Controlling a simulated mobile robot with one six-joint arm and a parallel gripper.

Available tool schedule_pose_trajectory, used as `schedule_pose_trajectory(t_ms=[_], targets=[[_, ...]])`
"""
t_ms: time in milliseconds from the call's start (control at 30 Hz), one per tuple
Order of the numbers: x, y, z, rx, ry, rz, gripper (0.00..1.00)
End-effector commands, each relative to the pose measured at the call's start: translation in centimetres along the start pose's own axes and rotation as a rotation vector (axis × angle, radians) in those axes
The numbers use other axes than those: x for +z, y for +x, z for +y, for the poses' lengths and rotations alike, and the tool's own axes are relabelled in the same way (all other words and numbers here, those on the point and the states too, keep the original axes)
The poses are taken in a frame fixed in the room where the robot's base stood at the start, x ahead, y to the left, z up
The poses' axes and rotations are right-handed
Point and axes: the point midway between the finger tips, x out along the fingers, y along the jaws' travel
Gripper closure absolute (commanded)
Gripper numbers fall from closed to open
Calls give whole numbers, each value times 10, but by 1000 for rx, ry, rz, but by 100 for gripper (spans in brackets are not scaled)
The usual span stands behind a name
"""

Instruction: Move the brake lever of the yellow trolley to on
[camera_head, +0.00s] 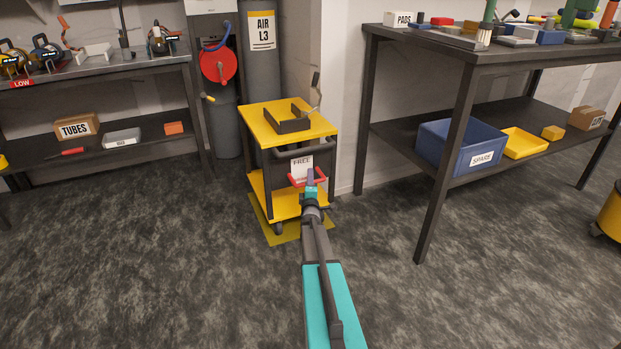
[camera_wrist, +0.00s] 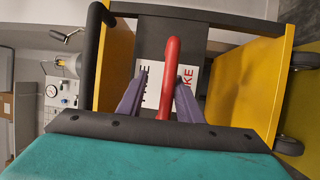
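The yellow trolley (camera_head: 287,122) stands on a yellow floor patch, its handle side facing me. Its red brake lever (camera_head: 294,183) shows low on that side, below a white sign reading FREE (camera_head: 301,165); my gripper partly covers it. In the wrist view the red lever (camera_wrist: 172,70) runs between the two purple fingers of my gripper (camera_wrist: 161,80), in front of a white plate with black and red lettering (camera_wrist: 188,76). The fingers are apart, with a clear gap on the lever's left and the right finger close to it. Contact cannot be told. My gripper (camera_head: 311,178) is at the lever.
The trolley's dark handle bar (camera_head: 316,149) is above the lever. A pillar and a dark bench (camera_head: 459,57) stand to the right, with a blue bin (camera_head: 440,146) on its lower shelf. The floor in front is clear.

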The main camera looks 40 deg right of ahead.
Motion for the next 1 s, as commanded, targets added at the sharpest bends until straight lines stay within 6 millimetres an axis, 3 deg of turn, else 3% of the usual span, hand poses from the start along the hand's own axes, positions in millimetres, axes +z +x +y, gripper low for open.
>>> schedule_pose_trajectory(t_ms=[300,667,867,1000], targets=[[0,22,-1,-1,0,0,68],[0,24,0,-1,0,0,68],[-1,24,0,0,0,1,100],[-1,24,1,1,0,1,100]])
